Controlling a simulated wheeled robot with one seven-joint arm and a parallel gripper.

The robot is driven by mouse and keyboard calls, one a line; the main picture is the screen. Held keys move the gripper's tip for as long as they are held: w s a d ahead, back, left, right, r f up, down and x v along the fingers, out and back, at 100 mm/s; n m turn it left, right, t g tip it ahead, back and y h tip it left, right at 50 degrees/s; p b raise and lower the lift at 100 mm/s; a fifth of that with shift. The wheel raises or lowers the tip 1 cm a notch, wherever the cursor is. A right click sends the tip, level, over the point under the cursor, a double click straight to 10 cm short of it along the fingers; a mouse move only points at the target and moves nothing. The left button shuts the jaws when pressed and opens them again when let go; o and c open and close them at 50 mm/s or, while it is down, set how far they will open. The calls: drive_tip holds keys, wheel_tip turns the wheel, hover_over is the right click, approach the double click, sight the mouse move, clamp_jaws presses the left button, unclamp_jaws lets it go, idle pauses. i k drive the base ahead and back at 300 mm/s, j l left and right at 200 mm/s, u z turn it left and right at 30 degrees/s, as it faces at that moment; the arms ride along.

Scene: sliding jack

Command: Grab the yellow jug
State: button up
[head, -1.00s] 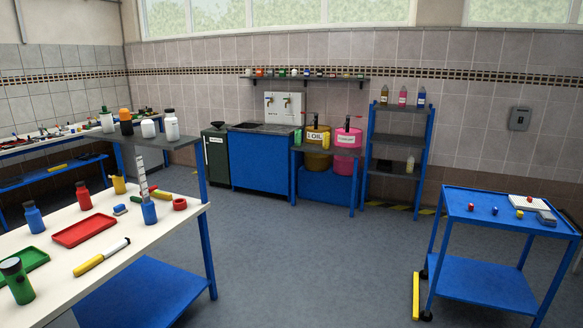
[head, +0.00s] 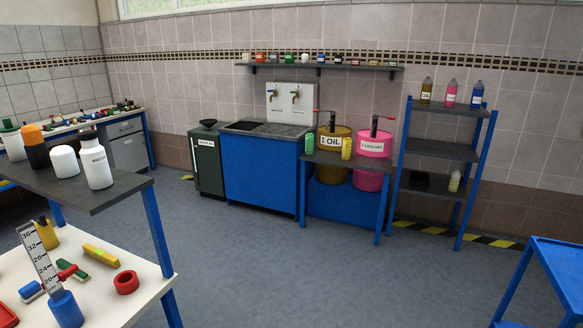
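Several yellow vessels show in the head view, and I cannot tell for sure which is the jug. A small yellow container (head: 347,149) stands on the grey-topped blue stand (head: 346,160), in front of the drums. A yellow can with a dark top (head: 46,234) stands on the white workbench (head: 128,288) at the lower left, partly behind a white scale marked with numbers. My gripper is not in view.
A yellow oil drum (head: 335,137) and a pink drum (head: 374,143) stand behind the stand. A blue sink cabinet (head: 259,174) is to its left, a blue shelf rack (head: 441,152) to its right. A blue trolley (head: 556,262) is at lower right. The middle floor is clear.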

sight(347, 142)
drive_tip(key=i, duration=2.85)
drive_tip(key=i+j+z, duration=0.1)
drive_tip(key=i, duration=1.35)
drive_tip(key=i+j, duration=0.15)
drive_tip(key=i, duration=1.25)
drive_tip(key=i+j+z, duration=0.15)
drive_tip(key=i+z, duration=0.2)
drive_tip(key=i, duration=0.25)
